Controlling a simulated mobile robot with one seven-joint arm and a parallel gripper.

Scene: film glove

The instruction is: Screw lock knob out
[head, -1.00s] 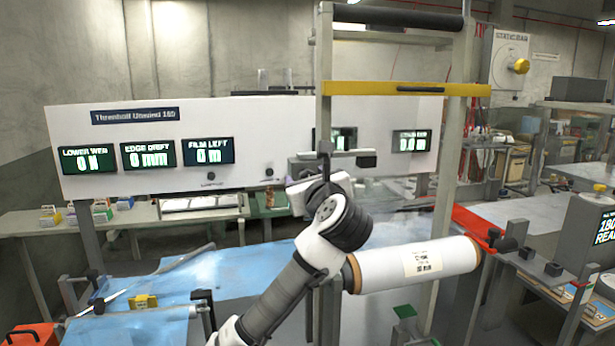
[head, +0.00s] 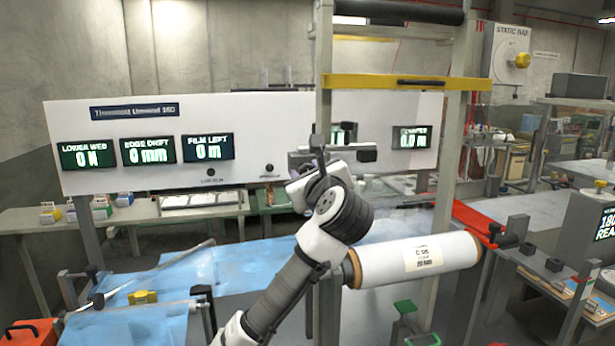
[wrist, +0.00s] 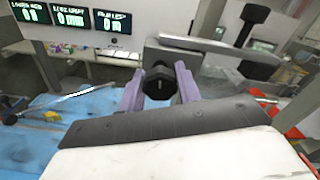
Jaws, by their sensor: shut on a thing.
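In the wrist view, a black faceted lock knob (wrist: 158,84) sits between the two purple fingers of my gripper (wrist: 160,88). The fingers are shut on its sides. The knob's back end and whatever it threads into are hidden. A grey bracket (wrist: 215,46) lies just behind and above it. In the head view, my gripper (head: 295,178) is at the upright frame, in front of the white panel. The knob itself is hidden there by my wrist. The bracket (head: 335,156) shows just above my wrist.
A white film roll (head: 415,262) lies level to the right of my arm. A yellow crossbar (head: 405,82) spans the frame above. The white panel (head: 260,120) with green displays stands behind. Blue film (head: 235,268) covers the lower left. A black-capped post (wrist: 255,14) rises near the bracket.

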